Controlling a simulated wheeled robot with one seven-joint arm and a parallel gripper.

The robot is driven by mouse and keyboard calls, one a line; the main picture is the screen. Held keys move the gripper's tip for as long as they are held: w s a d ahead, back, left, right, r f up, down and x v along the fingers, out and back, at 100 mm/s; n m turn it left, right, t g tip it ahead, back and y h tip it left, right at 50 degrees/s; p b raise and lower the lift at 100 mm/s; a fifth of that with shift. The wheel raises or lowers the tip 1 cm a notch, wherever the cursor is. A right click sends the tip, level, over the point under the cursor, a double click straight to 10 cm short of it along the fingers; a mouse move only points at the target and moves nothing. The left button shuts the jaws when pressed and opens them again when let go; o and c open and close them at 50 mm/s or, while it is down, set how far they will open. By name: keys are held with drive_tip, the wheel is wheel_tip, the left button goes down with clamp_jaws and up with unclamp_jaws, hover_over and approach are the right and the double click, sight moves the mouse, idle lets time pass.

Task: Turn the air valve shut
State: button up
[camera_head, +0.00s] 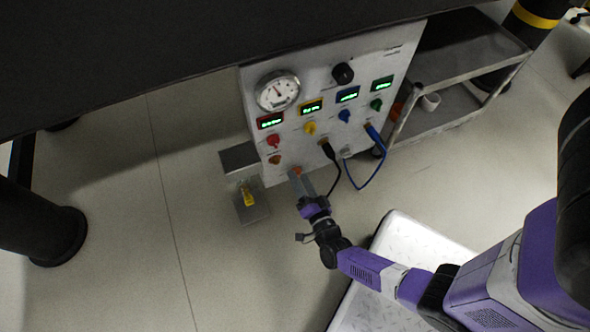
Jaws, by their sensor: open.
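A white instrument panel (322,75) stands under a dark bench top. A yellow handle (247,196) sits on a small grey metal bracket (253,214) at the panel's lower left. It may be the air valve; no label is readable, and its turn angle is hard to tell. My gripper (301,184) is open, in front of the panel's bottom edge and to the right of the yellow handle, apart from it. An orange-red part (297,170) shows just beyond the fingertips. I cannot tell whether they touch it.
The panel carries a round gauge (278,91), a black knob (343,74), lit displays and several coloured knobs. A black cable (337,175) and a blue cable (377,172) hang right of my gripper. A metal shelf cart (440,120) stands at right. Floor (130,200) is free at left.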

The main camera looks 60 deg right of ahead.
drive_tip(key=shift+w+d, duration=0.1)
clamp_jaws()
drive_tip(key=shift+n, duration=0.3)
drive_tip(key=n+p, duration=0.1)
drive_tip(key=n, duration=1.5)
drive_tip(key=shift+n, duration=0.4)
drive_tip(key=shift+a, duration=0.2)
idle(0.3)
